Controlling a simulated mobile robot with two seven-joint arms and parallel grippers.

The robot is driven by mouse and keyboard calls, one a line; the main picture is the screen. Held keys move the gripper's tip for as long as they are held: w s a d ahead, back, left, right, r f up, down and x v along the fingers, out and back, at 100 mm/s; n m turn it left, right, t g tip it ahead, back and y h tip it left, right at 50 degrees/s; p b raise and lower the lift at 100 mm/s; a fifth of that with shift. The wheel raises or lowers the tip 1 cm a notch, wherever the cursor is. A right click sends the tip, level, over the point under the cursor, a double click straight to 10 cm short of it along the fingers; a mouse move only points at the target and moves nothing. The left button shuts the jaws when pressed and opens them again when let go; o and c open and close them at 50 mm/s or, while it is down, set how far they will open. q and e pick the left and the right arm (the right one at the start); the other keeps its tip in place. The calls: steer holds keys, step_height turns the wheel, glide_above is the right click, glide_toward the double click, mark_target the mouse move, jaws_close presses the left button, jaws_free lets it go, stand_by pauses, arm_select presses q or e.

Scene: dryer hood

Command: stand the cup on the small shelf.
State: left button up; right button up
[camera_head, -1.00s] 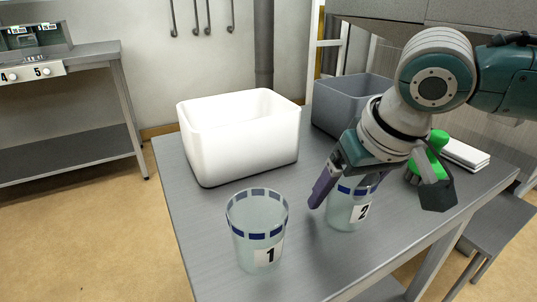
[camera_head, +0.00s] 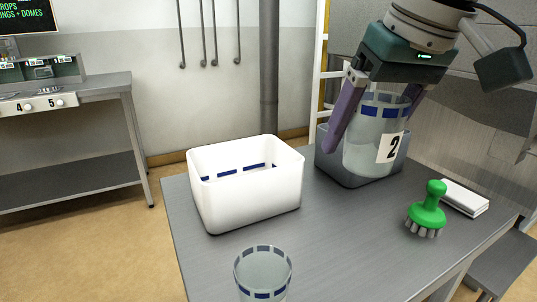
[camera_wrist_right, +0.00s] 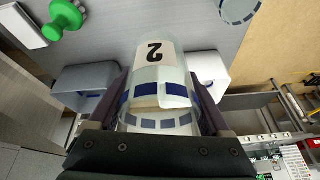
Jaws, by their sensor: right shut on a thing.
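My right gripper (camera_head: 373,125) is shut on a clear cup labelled 2 (camera_head: 361,150), with a blue dashed band near its rim. It holds the cup raised, close to upright, in front of the grey bin. In the right wrist view the cup (camera_wrist_right: 165,75) lies between the two fingers of the gripper (camera_wrist_right: 160,100). A similar cup (camera_head: 263,277) stands at the table's near edge, cut off by the frame; part of it shows in the wrist view (camera_wrist_right: 240,8). I cannot clearly make out a small shelf. My left gripper is not in view.
A white bin (camera_head: 250,205) stands on the grey table (camera_head: 335,235); blue dashes show inside it. A grey bin (camera_head: 335,168) is behind the held cup. A green brush (camera_head: 428,212) and a white stack (camera_head: 465,198) lie right. A bench (camera_head: 100,90) stands far left.

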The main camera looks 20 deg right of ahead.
steer(key=shift+r, duration=0.85)
steer(key=s+a+r+n+p, duration=0.1)
steer(key=s+a+r+p, duration=0.25)
steer(key=r+p, duration=0.45)
steer(key=s+a+r+n+p, duration=0.1)
steer(key=s+a+r+p, duration=0.25)
steer(key=r+p, duration=0.55)
step_height(320, 180, up, 38)
steer(key=p, duration=3.4)
steer(key=shift+a+r+y, duration=0.25)
steer(key=shift+y, duration=0.15)
